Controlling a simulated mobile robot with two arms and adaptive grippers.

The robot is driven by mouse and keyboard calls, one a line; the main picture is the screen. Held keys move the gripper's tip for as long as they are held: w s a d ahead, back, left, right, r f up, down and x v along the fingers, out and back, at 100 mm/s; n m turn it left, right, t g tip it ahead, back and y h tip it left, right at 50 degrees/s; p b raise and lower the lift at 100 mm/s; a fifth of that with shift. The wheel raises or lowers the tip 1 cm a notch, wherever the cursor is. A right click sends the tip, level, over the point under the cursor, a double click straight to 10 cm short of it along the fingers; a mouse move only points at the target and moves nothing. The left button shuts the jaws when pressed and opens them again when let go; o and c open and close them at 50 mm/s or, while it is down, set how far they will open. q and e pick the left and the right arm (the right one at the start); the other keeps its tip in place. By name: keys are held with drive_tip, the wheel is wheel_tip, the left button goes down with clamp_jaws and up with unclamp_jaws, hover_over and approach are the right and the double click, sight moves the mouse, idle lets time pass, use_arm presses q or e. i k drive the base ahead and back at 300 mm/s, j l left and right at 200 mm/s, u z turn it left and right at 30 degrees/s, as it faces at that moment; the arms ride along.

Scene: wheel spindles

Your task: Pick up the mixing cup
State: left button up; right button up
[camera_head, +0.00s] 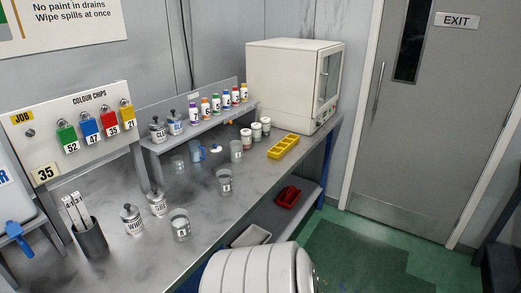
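Several clear cups stand upright on the grey bench (130,255) in the head view. One cup marked A (180,226) is near the front edge, and one marked B (225,182) is farther right. A plain clear cup (236,151) and a small clear cup (179,165) stand farther back. A clear jug with a blue handle (197,152) is between these two. No label shows which is the mixing cup.
White-lidded tubs (256,130) and a yellow tray (283,147) are at the back right, before a white cabinet (285,80). Lidded jars (132,219) and a dark stick holder (90,239) are at left. A red bin (288,196) is on a lower shelf.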

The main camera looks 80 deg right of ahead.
sight(225, 183)
drive_tip(key=z, duration=2.45)
